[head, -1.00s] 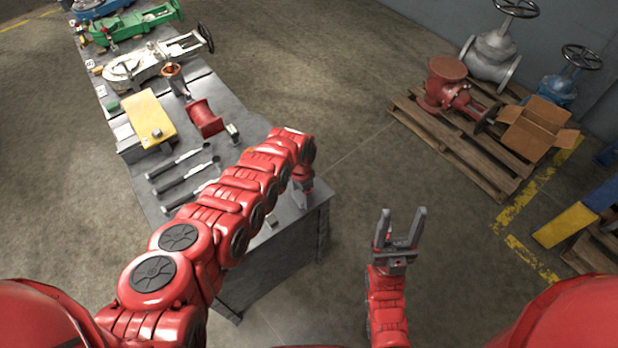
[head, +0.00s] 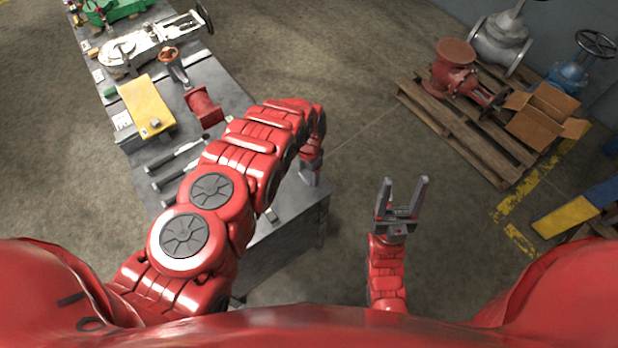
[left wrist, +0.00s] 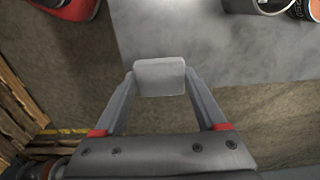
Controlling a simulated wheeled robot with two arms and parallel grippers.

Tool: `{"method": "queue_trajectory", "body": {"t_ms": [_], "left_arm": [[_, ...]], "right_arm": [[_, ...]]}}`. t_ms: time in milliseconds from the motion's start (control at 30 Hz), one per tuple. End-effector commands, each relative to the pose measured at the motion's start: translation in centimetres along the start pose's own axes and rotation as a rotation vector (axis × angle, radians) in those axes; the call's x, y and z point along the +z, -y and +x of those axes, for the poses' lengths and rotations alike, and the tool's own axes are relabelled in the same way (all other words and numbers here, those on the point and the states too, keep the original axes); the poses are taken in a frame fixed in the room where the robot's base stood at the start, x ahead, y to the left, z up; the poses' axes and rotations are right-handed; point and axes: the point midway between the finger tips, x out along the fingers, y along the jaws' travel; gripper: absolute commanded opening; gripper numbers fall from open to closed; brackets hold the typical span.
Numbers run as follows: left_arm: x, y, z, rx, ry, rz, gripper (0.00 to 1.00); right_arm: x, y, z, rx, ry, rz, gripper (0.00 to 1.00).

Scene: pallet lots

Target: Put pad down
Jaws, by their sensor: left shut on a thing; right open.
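The pad (left wrist: 160,77), a small light grey block with rounded corners, sits between the fingertips of my left gripper (left wrist: 160,85) in the left wrist view. In that view it overlaps the edge of the grey tabletop (left wrist: 215,45); its height over the surface is hard to tell. In the head view my left gripper (head: 308,176) points down by the near right corner of the workbench (head: 285,205), partly behind my own arm, and the pad is not clearly visible there. My right gripper (head: 403,195) is open and empty, off the bench over the floor.
On the bench are a yellow box (head: 146,106), a red spool-shaped part (head: 203,106), several dark-handled tools (head: 178,157) and a white valve (head: 140,48). A wooden pallet (head: 465,125) with valves and a cardboard box (head: 540,118) stands at the right. Floor between is clear.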

Motion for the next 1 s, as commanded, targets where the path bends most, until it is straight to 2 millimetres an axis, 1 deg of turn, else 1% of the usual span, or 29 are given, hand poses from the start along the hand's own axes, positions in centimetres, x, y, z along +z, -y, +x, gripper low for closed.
{"method": "queue_trajectory", "body": {"t_ms": [33,133,367,500,600,700,800,1000], "left_arm": [[0.1,-0.1,0.6,0.001,0.002,0.0,0.0],[0.0,0.0,1.2,0.001,0.001,0.0,0.0],[-0.1,0.0,1.7,0.0,0.0,0.0,0.0],[0.2,-0.1,2.6,0.002,0.004,0.001,0.0],[-0.1,0.0,4.0,-0.001,-0.001,0.001,0.0],[0.1,-0.1,5.0,0.001,0.001,0.001,0.0],[0.0,0.0,5.2,0.0,0.001,0.001,0.0],[0.0,0.0,5.0,0.0,0.001,0.001,0.0]], "right_arm": [[0.0,0.0,0.2,0.0,0.0,0.0,0.59],[0.0,0.0,0.2,0.0,0.0,0.0,0.59],[0.0,0.0,0.2,0.0,0.0,0.0,0.59],[-0.1,0.0,0.3,0.0,0.0,0.0,0.59],[0.1,0.0,-0.6,0.0,0.0,0.0,0.59],[0.2,0.1,-1.1,0.0,0.0,0.0,0.59],[0.2,0.1,-1.2,0.0,0.0,0.0,0.59],[0.2,0.1,-1.1,0.0,0.0,0.0,0.59]]}}
